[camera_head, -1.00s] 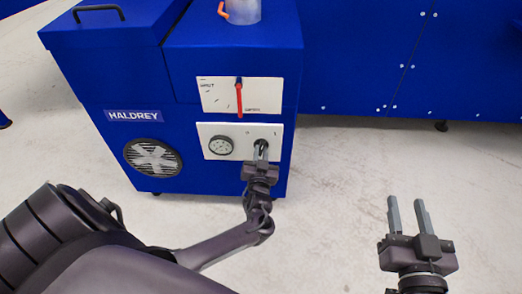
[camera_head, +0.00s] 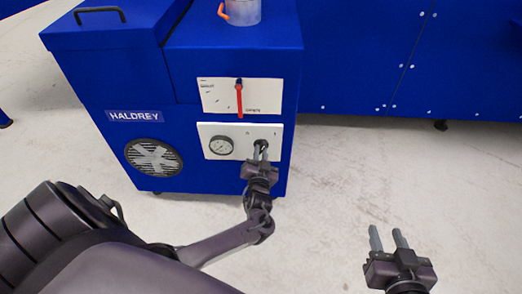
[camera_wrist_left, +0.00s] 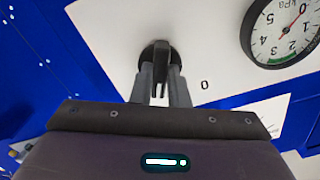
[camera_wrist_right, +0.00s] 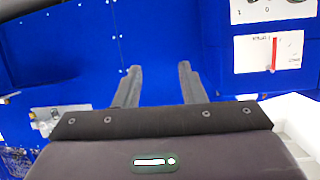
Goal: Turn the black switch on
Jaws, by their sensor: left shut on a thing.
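The black switch (camera_head: 262,143) is at the right of the lower white panel on the blue machine. In the left wrist view the switch (camera_wrist_left: 161,56) has a round base and a narrow handle. My left gripper (camera_head: 261,152) is at the switch, its fingers on both sides of the handle and shut on it; it also shows in the left wrist view (camera_wrist_left: 160,72). The fingers hide part of the base. A "0" mark (camera_wrist_left: 205,84) is beside the switch. My right gripper (camera_head: 387,232) is open and empty over the floor, away from the machine.
A round gauge (camera_head: 221,145) is left of the switch on the same white panel (camera_head: 240,128). Above it is a scale plate with a red pointer (camera_head: 239,100). A clear cylinder (camera_head: 243,10) stands on the machine. The floor (camera_head: 340,170) to the right is clear.

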